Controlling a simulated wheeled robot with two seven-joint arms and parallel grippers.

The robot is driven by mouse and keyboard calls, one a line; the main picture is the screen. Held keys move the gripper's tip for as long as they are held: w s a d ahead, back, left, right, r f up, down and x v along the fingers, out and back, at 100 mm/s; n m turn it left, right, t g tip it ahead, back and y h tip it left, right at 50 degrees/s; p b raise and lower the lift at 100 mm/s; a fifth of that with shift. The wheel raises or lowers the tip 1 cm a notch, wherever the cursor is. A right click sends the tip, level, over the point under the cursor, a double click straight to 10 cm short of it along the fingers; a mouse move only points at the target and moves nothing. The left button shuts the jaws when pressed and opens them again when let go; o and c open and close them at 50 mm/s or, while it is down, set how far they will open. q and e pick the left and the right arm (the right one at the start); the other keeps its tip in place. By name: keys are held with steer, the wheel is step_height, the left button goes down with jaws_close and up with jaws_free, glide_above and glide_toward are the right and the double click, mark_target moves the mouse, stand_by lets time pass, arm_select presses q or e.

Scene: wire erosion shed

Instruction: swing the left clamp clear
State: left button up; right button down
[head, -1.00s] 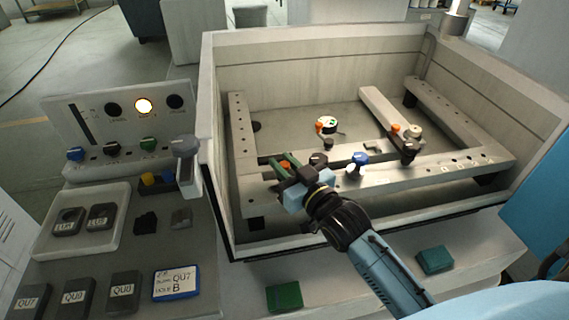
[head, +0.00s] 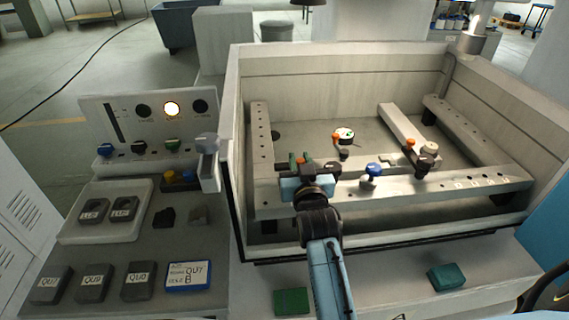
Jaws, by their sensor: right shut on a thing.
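My right gripper (head: 300,164) reaches over the front wall of the open tank. Its fingers are shut on the orange part of the left clamp (head: 300,158), above the front rail (head: 400,186). The gripper hides much of this clamp, so how its arm lies is hard to tell. The right clamp (head: 428,150), dark with an orange tip, sits farther right on the rails. My left gripper is not in view.
A blue knob (head: 374,169) stands on the front rail right of the gripper. A white round piece (head: 344,134) with orange beside it lies behind. The tank's front wall (head: 400,230) is close under my arm. A control panel (head: 150,120) stands left.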

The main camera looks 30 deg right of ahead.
stand_by(0.3)
steer(key=c, duration=1.3)
jaws_free()
steer(key=shift+c, duration=0.2)
step_height(320, 180, up, 10)
steer(key=shift+r+p, duration=0.1)
steer(key=shift+p, duration=0.6)
